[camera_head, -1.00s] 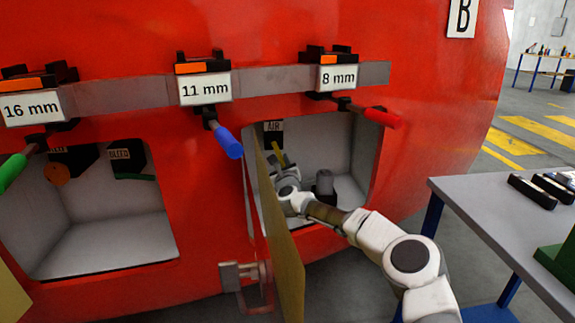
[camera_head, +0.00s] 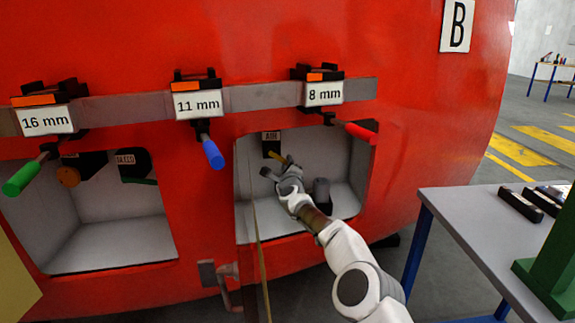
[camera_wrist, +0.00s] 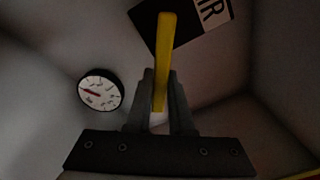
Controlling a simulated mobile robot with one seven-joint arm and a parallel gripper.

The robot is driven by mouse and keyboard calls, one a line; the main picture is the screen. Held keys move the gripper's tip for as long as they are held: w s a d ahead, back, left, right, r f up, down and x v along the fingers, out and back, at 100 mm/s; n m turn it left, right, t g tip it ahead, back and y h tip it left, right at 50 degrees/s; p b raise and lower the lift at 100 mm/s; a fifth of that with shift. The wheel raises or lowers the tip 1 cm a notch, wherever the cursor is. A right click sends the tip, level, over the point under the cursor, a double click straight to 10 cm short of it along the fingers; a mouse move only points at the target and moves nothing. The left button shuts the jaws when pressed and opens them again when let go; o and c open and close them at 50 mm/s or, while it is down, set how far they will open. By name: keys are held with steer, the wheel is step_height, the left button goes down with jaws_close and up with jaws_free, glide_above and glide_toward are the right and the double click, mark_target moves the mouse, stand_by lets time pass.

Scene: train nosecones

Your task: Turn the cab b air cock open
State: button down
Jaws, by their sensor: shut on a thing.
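The air cock's yellow handle (camera_head: 276,156) is in the right-hand recess of the red nosecone, below a black plate marked AIR (camera_head: 271,137). In the wrist view the yellow handle (camera_wrist: 166,35) runs down between my two fingers, and the AIR plate (camera_wrist: 205,18) is behind it. My gripper (camera_wrist: 161,85) is shut on the handle's lower part. In the head view my gripper (camera_head: 279,169) reaches into the recess from the lower right. The handle slants down to the right there. The cock's body is hidden.
A thin door (camera_head: 262,265) stands open, nearly edge-on, left of my arm. A round gauge (camera_wrist: 101,90) is inside the recess. Red (camera_head: 360,132) and blue (camera_head: 211,152) tool handles hang above. A grey table (camera_head: 480,225) stands at the right. A B sign (camera_head: 458,25) marks the nosecone.

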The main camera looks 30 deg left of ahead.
steer(key=n, duration=0.1)
steer(key=r+n+p, duration=0.1)
steer(key=r+n, duration=0.1)
steer(key=shift+w+d+n+p, duration=0.25)
steer(key=shift+d+n+p, duration=0.05)
steer(key=shift+d, duration=0.05)
steer(key=shift+d+r+n+p, duration=0.1)
steer(key=shift+r+n+p, duration=0.35)
steer(key=shift+n, duration=0.35)
steer(key=shift+d+r+n+p, duration=0.1)
steer(key=shift+r+n+p, duration=0.25)
steer(key=shift+n, duration=0.45)
steer(key=c, duration=0.8)
jaws_free()
steer(key=shift+w, duration=0.1)
steer(key=shift+a+f, duration=0.1)
steer(key=p+v, duration=0.1)
steer(key=v, duration=1.6)
steer(key=shift+s, duration=0.25)
